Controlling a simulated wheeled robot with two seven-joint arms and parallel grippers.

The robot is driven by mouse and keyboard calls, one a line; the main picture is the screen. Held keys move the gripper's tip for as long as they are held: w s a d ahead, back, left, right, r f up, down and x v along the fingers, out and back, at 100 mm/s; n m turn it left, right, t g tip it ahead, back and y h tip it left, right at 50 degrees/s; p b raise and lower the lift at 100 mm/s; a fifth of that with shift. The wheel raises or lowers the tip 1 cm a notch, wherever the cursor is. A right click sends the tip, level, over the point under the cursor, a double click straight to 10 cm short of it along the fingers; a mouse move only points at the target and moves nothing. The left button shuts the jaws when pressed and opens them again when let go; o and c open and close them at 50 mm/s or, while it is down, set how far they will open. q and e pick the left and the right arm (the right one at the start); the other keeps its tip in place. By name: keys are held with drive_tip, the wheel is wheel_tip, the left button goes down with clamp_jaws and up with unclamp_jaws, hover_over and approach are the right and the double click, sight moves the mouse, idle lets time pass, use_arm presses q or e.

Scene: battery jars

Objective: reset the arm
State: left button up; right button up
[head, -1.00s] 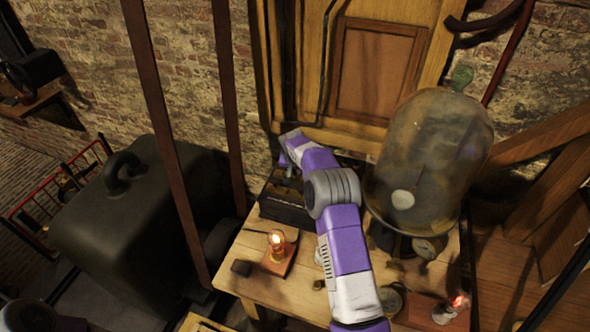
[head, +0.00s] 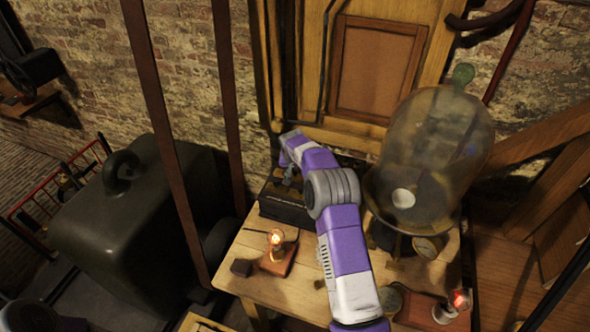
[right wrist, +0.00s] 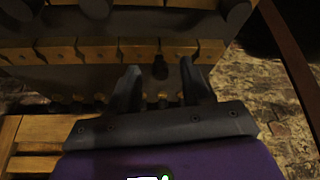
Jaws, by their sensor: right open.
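My right arm, purple and white, reaches up from the bottom of the head view and bends down at the far left of the wooden table. My right gripper (head: 288,178) is small there, over the dark battery box (head: 285,203), and partly hidden by my arm. In the right wrist view its two dark fingers (right wrist: 163,82) stand apart, open. A dark knob (right wrist: 160,67) shows between them in the picture, and I cannot tell whether they touch it. Dark rounded jars (right wrist: 96,8) and wooden slats (right wrist: 139,49) lie beyond. My left gripper is not in view.
A glass dome (head: 430,150) stands right of my arm on the wooden table (head: 235,278). A lit bulb on a wooden base (head: 276,262) is at the left, and a second lamp (head: 460,300) at the right. A wooden door panel (head: 375,70) rises behind.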

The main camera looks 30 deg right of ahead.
drive_tip(key=v, duration=0.7)
drive_tip(key=shift+r, duration=0.35)
